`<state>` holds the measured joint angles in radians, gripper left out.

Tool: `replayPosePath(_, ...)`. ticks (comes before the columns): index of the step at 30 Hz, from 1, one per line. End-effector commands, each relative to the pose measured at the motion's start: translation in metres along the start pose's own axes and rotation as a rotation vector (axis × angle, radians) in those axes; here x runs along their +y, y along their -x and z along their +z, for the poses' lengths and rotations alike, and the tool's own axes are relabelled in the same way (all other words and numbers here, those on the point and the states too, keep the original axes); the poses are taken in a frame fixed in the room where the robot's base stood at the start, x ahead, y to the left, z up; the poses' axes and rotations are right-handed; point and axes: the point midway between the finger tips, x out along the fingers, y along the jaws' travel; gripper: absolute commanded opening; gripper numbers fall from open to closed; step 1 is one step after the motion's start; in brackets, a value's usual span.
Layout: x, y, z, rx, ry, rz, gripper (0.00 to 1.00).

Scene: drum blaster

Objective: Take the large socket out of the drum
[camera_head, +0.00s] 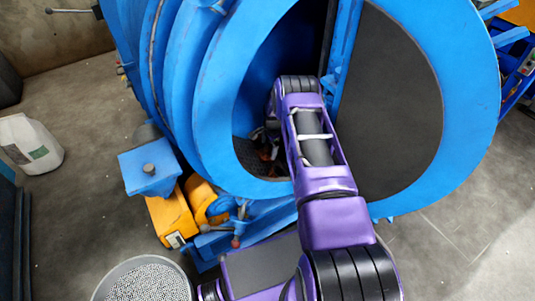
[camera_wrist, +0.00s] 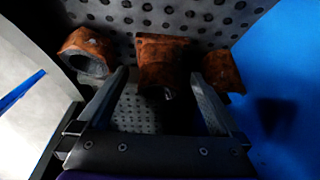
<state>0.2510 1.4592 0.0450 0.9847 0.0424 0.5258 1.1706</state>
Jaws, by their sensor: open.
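The blue drum (camera_head: 215,120) stands open, and my arm reaches through its round opening. In the wrist view, three rusty brown fittings lie on the perforated drum floor (camera_wrist: 210,18). The middle fitting (camera_wrist: 163,58) looks broadest and lies just beyond and between my fingertips. The left fitting (camera_wrist: 90,50) shows a round hollow end. The right fitting (camera_wrist: 223,70) is partly hidden behind a finger. I cannot tell for certain which one is the large socket. My gripper (camera_wrist: 158,78) is open, with nothing held between its fingers.
A smooth blue wall (camera_wrist: 275,80) is close on the right in the wrist view. The drum's dark round panel (camera_head: 390,110) stands right of my arm. A bucket of small pellets (camera_head: 148,282) and a white canister (camera_head: 30,143) stand on the floor at left.

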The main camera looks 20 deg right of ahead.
Motion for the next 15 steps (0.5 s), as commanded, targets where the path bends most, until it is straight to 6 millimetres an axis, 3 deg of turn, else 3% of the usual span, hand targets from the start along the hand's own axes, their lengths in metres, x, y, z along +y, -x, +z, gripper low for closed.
replayPosePath(4,0.000,-0.019,0.000,0.000,0.001,0.000,1.00)
replayPosePath(12,-0.001,-0.021,0.000,0.000,0.001,-0.001,1.00)
replayPosePath(15,-0.001,-0.021,0.000,0.000,0.001,-0.001,0.86)
